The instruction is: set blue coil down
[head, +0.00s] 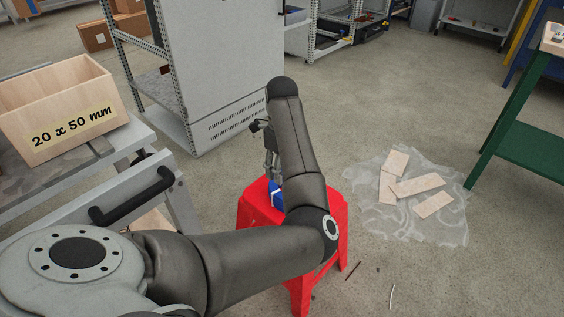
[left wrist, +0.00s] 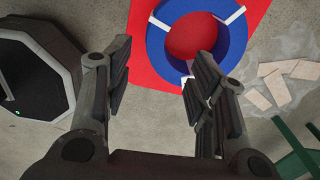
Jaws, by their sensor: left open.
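The blue coil (left wrist: 158,45) is a ring with white ties. It lies on the red stool (left wrist: 255,12), whose red top shows through the ring. In the head view, a small part of the coil (head: 277,197) shows on the stool (head: 338,222), mostly hidden behind my left arm. My left gripper (left wrist: 160,78) is open, with its two fingers spread apart and nothing held between them. The coil lies beyond the fingertips, toward the right finger. In the head view, the gripper (head: 271,165) is partly hidden by my forearm above the stool. My right gripper is not in view.
A wooden box marked "20 x 50 mm" (head: 58,108) stands on a grey bench at the left. A grey cabinet (head: 222,65) stands behind the stool. Wooden pieces (head: 418,184) lie on plastic sheeting right of it. A green table (head: 530,145) stands farther right.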

